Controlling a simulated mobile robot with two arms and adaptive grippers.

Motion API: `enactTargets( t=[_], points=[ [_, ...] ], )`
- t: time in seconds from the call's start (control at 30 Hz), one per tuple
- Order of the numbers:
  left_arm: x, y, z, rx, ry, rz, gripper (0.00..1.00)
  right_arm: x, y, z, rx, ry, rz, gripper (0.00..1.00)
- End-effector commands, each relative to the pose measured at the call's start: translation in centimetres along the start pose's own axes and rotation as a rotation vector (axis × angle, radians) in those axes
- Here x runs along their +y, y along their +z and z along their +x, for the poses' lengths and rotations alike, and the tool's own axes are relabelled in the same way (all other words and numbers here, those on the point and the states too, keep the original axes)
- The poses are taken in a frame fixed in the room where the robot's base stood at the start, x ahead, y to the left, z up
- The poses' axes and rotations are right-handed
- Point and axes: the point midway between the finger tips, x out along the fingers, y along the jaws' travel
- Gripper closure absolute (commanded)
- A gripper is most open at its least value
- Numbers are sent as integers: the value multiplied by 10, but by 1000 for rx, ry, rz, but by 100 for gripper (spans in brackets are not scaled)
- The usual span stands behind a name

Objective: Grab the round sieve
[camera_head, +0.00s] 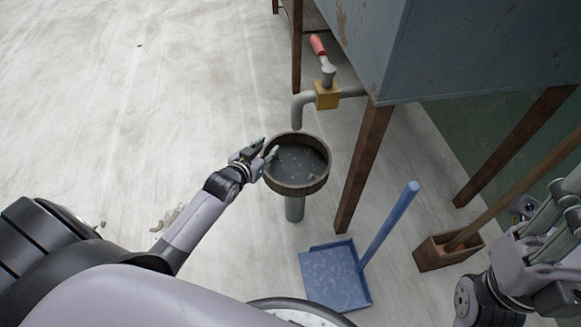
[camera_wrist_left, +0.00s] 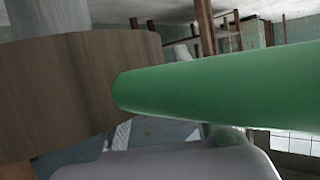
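The round sieve (camera_head: 318,183) has a brown wooden rim and a dark grey mesh with small bits on it. It sits level on top of a grey upright pipe, below a tap. My left gripper (camera_head: 268,147) is at the sieve's left rim, its fingers apart. Whether they touch the rim is unclear. In the left wrist view, the sieve's wooden wall (camera_wrist_left: 60,95) fills the left side, with a green finger (camera_wrist_left: 210,95) close in front of it. My right gripper (camera_head: 560,222) is at the right edge, partly cut off, away from the sieve.
A tap with a red handle (camera_head: 318,46) and yellow body hangs over the sieve. A blue-grey tank (camera_head: 470,50) stands on brown legs behind it. A blue dustpan (camera_head: 335,275) and a wooden box (camera_head: 435,255) stand nearby. The floor at left is mostly clear.

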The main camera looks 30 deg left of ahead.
Motion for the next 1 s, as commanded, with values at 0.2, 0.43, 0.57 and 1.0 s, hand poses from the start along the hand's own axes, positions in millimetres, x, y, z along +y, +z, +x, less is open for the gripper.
enactTargets(
  t=[0.2, 0.43, 0.57, 1.0],
  points=[
    [0, 0, 0, -1, 0, 0, 74, 0, 0, 1, -1, 0, 0, 60],
    [0, 0, -1, -1, 0, 0, 89, 0, 0, 1, -1, 0, 0, 60],
    [0, 0, -1, -1, 0, 0, 98, 0, 0, 0, -1, 0, 0, 60],
    [0, 0, -1, -1, 0, 0, 100, 0, 0, 0, -1, 1, 1, 60]
  ],
)
